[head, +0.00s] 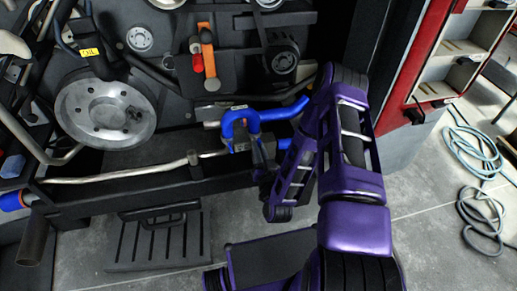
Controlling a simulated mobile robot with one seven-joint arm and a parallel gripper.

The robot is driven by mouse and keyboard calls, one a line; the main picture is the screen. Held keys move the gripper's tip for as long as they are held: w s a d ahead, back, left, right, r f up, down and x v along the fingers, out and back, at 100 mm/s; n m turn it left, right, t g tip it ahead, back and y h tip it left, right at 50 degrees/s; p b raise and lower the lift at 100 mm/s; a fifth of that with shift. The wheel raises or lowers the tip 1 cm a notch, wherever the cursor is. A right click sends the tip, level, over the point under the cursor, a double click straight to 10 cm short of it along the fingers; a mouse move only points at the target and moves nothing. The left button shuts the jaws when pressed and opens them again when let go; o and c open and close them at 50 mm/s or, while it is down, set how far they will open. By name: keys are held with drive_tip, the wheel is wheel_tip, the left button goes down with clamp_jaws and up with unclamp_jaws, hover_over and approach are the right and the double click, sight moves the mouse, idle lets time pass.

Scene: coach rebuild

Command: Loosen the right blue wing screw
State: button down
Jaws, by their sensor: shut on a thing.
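A bright blue curved hose (240,118) sits on the engine above the silvery bar, with more blue at its right end. My gripper (262,158), at the end of my purple arm, is at the right side of this blue part, above the bar's right end. Its fingers are dark and small in this view. They are shut by the blue, at the place of the right blue wing screw. The screw itself is mostly hidden by the fingers and my wrist, so its turn cannot be seen. A left wing screw cannot be made out clearly.
A large grey pulley (105,108) and an orange-handled lever (208,60) are on the engine at left. A silvery bar (130,172) crosses a dark beam. A red cabinet (425,60) stands right of my arm. A blue hose (478,170) lies on the open floor.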

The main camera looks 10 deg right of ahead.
drive_tip(key=shift+n, duration=1)
drive_tip(key=c, duration=1)
unclamp_jaws()
drive_tip(key=shift+o, duration=0.2)
drive_tip(key=shift+s, duration=0.1)
drive_tip(key=s, duration=1.7)
